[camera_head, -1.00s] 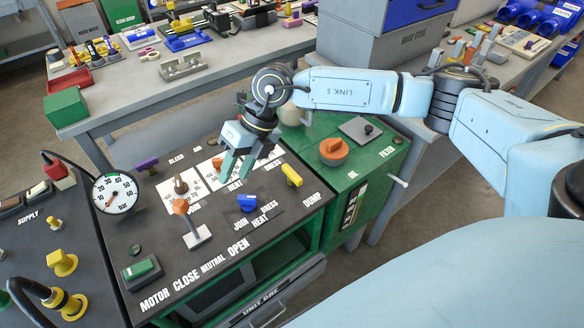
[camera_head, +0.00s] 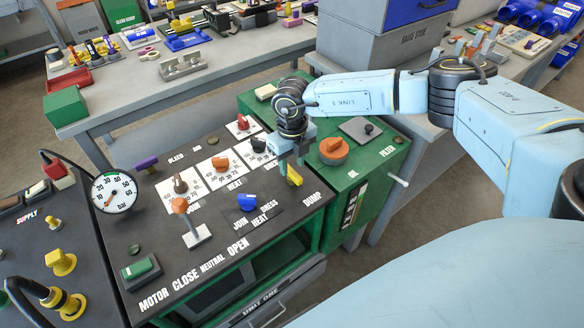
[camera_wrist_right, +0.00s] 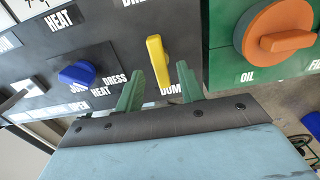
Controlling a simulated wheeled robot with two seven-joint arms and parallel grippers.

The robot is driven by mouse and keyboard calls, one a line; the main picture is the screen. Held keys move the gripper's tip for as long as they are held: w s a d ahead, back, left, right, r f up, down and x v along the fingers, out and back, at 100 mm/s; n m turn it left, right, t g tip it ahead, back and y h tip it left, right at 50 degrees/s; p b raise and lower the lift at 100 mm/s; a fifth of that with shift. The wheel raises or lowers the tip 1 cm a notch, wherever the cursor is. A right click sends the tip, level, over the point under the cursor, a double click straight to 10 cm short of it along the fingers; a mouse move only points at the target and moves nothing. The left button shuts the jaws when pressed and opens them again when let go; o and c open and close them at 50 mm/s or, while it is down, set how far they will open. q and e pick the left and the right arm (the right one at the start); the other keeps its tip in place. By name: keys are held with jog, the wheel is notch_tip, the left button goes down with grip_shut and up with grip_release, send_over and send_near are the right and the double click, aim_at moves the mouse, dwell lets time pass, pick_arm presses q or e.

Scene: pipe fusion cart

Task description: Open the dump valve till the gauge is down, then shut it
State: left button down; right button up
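The dump valve's yellow handle (camera_head: 295,177) stands at the right end of the black panel, near the DUMP label (camera_head: 312,199). In the right wrist view the yellow handle (camera_wrist_right: 156,60) points roughly up and down the picture. My right gripper (camera_head: 291,165) is over it. Its green fingers are open, one on each side of the handle in the wrist view, with gaps to both. How deep they reach around it is unclear. The pressure gauge (camera_head: 114,193) is at the left; its orange needle points to the lower left, exact reading too small. My left gripper is not in view.
A blue knob (camera_head: 247,202) sits left of the handle, and an orange knob (camera_head: 333,149) on the green OIL box to its right. An orange-topped lever (camera_head: 186,216), a green motor switch (camera_head: 141,268) and several dials share the panel.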

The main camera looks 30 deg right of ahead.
aim_at(292, 177)
jog(key=shift+f, duration=1.25)
grip_shut()
